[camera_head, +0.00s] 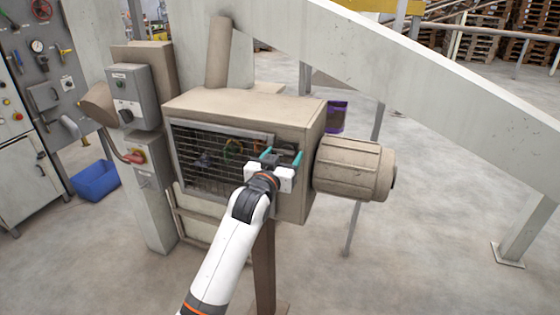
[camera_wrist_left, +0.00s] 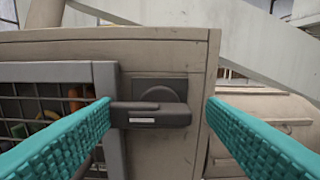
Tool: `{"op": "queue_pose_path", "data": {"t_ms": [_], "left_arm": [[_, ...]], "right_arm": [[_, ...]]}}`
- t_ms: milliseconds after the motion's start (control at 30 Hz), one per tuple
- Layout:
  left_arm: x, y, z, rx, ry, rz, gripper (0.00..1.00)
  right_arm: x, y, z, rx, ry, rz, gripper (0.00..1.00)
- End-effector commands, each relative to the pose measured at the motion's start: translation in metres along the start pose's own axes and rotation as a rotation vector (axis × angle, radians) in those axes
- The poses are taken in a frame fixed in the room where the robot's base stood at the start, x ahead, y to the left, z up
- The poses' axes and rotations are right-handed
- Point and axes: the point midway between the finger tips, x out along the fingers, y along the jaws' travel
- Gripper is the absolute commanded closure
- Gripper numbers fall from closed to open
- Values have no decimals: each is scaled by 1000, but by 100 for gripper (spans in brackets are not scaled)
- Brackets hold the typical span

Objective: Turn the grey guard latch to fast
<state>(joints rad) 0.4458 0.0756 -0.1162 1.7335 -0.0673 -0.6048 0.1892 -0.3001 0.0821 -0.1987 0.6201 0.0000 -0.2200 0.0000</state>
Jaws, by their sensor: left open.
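The grey guard latch (camera_wrist_left: 150,113) is a dark bar on a round boss, fixed to the front of the beige machine housing. It lies level, and its left end overlaps the guard frame (camera_wrist_left: 104,74). My left gripper (camera_head: 282,155) is open in front of the housing, and its teal fingers also show in the left wrist view (camera_wrist_left: 159,103). One finger is on each side of the latch; the left fingertip appears close to the latch's left end, but I cannot tell whether they touch. In the head view my gripper hides most of the latch. My right gripper is not in view.
The mesh guard (camera_head: 205,162) covers the housing front left of the latch. A ribbed motor (camera_head: 353,168) sticks out at the right. A control post (camera_head: 150,190) with switches stands at the left, near a blue bin (camera_head: 95,181). A sloping beam (camera_head: 400,65) crosses behind.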

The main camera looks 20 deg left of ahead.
Motion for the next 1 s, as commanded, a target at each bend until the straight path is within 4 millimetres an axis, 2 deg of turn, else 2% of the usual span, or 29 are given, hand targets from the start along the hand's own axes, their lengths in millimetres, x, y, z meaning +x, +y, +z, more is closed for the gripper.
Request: {"op": "queue_pose_path", "data": {"t_ms": [167, 600, 800, 1000], "left_arm": [[-16, 0, -2, 1, 0, 0, 35], [-101, 0, -2, 0, 0, 0, 35], [-118, 0, -1, 0, 0, 0, 35], [-120, 0, 0, 0, 0, 0, 35]], "right_arm": [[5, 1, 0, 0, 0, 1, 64], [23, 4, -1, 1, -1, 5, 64], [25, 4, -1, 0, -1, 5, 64], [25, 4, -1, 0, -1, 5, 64]]}}
